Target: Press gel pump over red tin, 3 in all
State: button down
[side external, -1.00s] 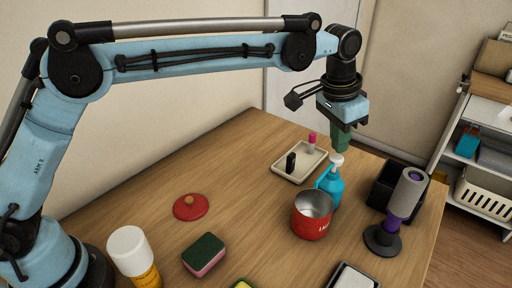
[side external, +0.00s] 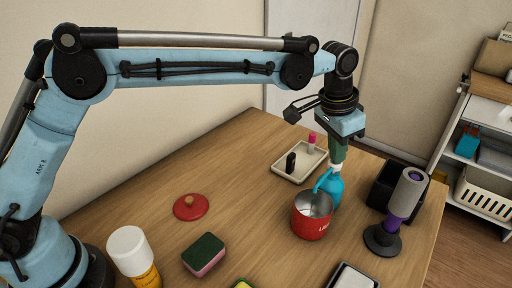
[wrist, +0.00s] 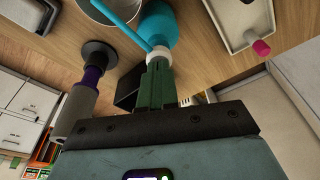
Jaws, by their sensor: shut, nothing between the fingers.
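The blue gel pump bottle (side external: 334,188) stands upright just behind the red tin (side external: 311,222). Its spout reaches left over the tin's open mouth. My gripper (side external: 338,160) is shut and points down, with its green fingertips against the top of the pump at the white collar. In the wrist view the shut fingers (wrist: 157,72) meet the white collar (wrist: 158,53) of the bottle (wrist: 158,25), and the spout extends to the upper left over the tin (wrist: 100,10). Whether gel is in the tin is not clear.
A tray (side external: 284,170) with small items lies behind the bottle. A dark box (side external: 384,183) and a grey-purple cylinder on a stand (side external: 406,195) are at right. A red lid (side external: 190,207), a sponge (side external: 204,254) and a white-capped bottle (side external: 130,250) are at left.

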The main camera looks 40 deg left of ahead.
jog(key=shift+r, duration=1.35)
jog(key=shift+f, duration=0.15)
jog(key=shift+f, duration=1.25)
jog(key=shift+r, duration=1.4)
jog(key=shift+r, duration=3)
